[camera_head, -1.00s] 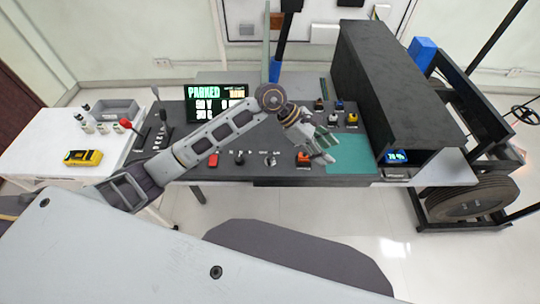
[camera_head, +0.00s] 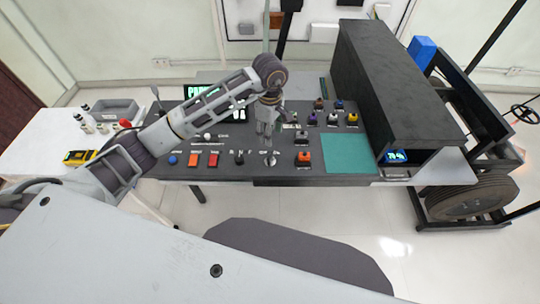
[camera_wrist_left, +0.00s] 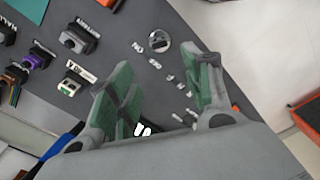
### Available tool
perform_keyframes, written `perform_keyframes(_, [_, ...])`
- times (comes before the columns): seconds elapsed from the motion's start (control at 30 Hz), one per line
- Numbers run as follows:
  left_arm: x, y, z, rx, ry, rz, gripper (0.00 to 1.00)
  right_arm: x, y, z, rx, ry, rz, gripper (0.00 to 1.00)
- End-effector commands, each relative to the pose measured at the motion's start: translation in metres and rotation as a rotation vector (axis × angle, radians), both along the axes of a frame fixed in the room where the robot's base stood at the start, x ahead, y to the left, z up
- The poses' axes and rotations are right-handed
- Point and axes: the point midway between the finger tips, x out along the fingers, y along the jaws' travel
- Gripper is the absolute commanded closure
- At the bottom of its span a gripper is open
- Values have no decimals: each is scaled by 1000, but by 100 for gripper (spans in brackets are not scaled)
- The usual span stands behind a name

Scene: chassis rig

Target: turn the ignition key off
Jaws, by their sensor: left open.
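The ignition switch (camera_head: 269,159), a round silver disc with a small dark key slot or key, sits at the front edge of the dark console panel (camera_head: 222,142). In the left wrist view the silver disc (camera_wrist_left: 159,41) lies just beyond the fingertips, between their lines. My left gripper (camera_head: 265,140) points down above the panel, just behind the switch and apart from it. In the left wrist view my left gripper (camera_wrist_left: 166,64) is open and empty, with green pads. The key's exact angle is too small to tell. My right gripper is out of view.
An orange button (camera_head: 303,157) and a teal mat (camera_head: 347,153) lie right of the switch. Several coloured buttons stand behind them. Red rocker switches (camera_head: 204,160) are to the left. A lit screen (camera_head: 200,91) is partly hidden by my arm. A tall black box (camera_head: 395,95) bounds the right.

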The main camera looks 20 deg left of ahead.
Motion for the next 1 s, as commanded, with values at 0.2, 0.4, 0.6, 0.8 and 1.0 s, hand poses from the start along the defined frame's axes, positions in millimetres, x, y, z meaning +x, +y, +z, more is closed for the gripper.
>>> perform_keyframes(0.2, [0, 0, -1, -2, 0, 0, 50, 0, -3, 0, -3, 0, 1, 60])
perform_keyframes(0.4, [0, -1, -8, -3, 2, 0, 50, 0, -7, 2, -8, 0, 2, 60])
perform_keyframes(0.6, [-1, -1, -24, -3, 3, 0, 50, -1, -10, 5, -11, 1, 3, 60])
perform_keyframes(0.8, [-1, -1, -47, -3, 3, 0, 50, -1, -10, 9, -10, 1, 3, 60])
perform_keyframes(1.0, [-1, -1, -72, -4, 4, 0, 50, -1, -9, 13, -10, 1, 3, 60])
